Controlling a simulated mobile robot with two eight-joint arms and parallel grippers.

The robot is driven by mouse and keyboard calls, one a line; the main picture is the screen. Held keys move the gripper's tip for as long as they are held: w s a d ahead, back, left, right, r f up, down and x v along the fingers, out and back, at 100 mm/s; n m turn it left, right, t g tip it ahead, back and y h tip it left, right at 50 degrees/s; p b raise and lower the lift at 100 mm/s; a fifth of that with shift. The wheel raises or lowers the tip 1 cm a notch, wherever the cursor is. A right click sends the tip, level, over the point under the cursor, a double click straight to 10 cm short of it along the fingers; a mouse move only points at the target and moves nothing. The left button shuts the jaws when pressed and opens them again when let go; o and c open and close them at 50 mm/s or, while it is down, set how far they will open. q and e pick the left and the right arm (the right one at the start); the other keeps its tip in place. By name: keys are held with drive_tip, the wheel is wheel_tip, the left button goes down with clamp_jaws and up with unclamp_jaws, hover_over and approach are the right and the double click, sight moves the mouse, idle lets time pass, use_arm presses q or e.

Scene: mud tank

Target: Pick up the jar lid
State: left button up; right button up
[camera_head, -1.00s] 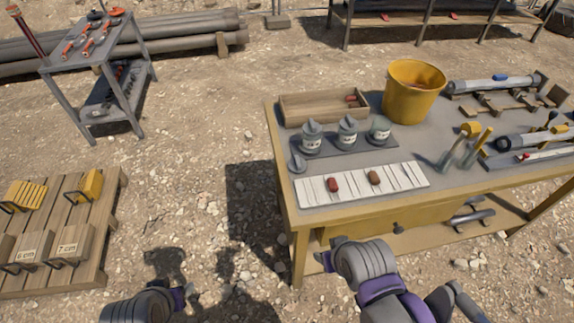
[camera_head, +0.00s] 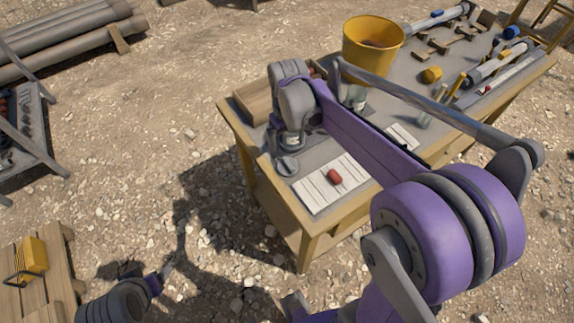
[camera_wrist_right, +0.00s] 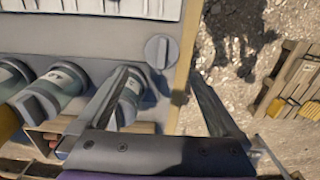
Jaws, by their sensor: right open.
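The jar lid (camera_head: 287,165) is a small round grey disc with a raised ridge. It lies flat on the workbench near its left edge, beside the jars and the white striped board. In the right wrist view the lid (camera_wrist_right: 160,52) sits just beyond the open, empty fingers of my right gripper (camera_wrist_right: 162,76), roughly centred between them. In the head view my right gripper (camera_head: 289,130) is over the jar area, and its fingers are mostly hidden by my wrist. My left gripper (camera_head: 162,279) is low at the bottom left, away from the bench; its opening is unclear.
Labelled jars (camera_wrist_right: 127,92) stand close to the left finger in the wrist view. The striped board (camera_head: 318,188) carries a red piece (camera_head: 334,177). A wooden tray (camera_head: 252,101) and yellow bucket (camera_head: 373,45) stand farther back. Open ground lies left of the bench.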

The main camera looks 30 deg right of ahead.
sight(288, 162)
drive_tip(key=f, duration=0.3)
drive_tip(key=shift+s+f, duration=0.25)
drive_tip(key=shift+s, duration=0.1)
drive_tip(key=shift+w+a+f, duration=0.1)
drive_tip(key=shift+f, duration=2.65)
drive_tip(key=c, duration=1.3)
